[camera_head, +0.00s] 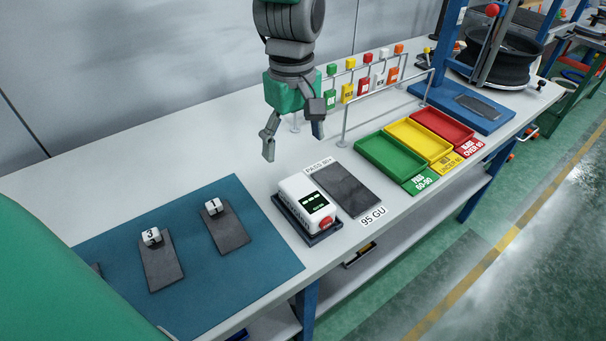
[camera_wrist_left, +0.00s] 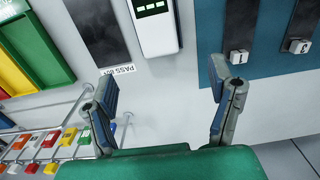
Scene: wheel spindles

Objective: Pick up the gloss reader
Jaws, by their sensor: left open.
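The gloss reader (camera_head: 309,203) is a white box with a dark display and a red button at its front. It sits in a dark base tray (camera_head: 280,205) on the white bench. It also shows at the top of the left wrist view (camera_wrist_left: 154,28), partly cut off. My left gripper (camera_head: 292,147) is open and empty, above the bench and behind the reader. Its two fingers (camera_wrist_left: 165,88) are spread apart in the left wrist view, with the reader beyond them, and touch nothing. My right gripper is not in view.
A dark panel (camera_head: 347,188) lies right of the reader, beside a "95 GU" label. Green (camera_head: 388,156), yellow (camera_head: 418,138) and red (camera_head: 442,126) trays stand farther right. A rail with coloured tags (camera_head: 362,88) stands behind. A blue mat (camera_head: 262,255) holds numbered dark plates at left.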

